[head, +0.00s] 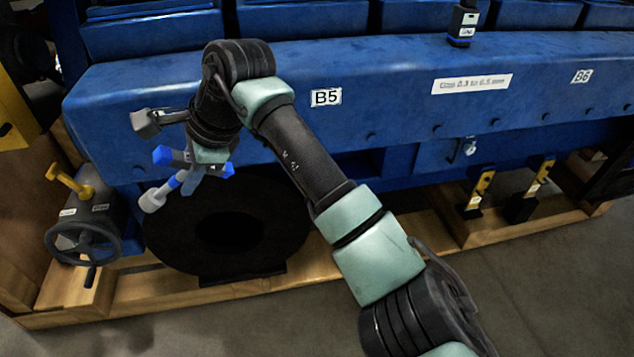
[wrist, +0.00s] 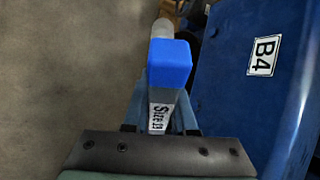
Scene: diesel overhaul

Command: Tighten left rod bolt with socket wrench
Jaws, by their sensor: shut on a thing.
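My gripper (head: 193,180) is shut on a socket wrench (head: 178,180) in front of the left part of the blue engine. The wrench has blue parts and a grey socket-like end that points down and left. In the wrist view the wrench (wrist: 170,66) lies between my gripper's fingers (wrist: 162,122), with a blue block, a "Size 13" label and a grey round end beyond. The left rod bolt cannot be made out in either view.
The blue engine (head: 390,85) carries labels B5 and B6; B4 (wrist: 263,56) shows in the wrist view. Below the wrench are a black disc (head: 285,225) and a handwheel (head: 80,245) on a wooden frame (head: 350,262). Yellow-and-black tools (head: 480,190) stand right. Open floor lies in front.

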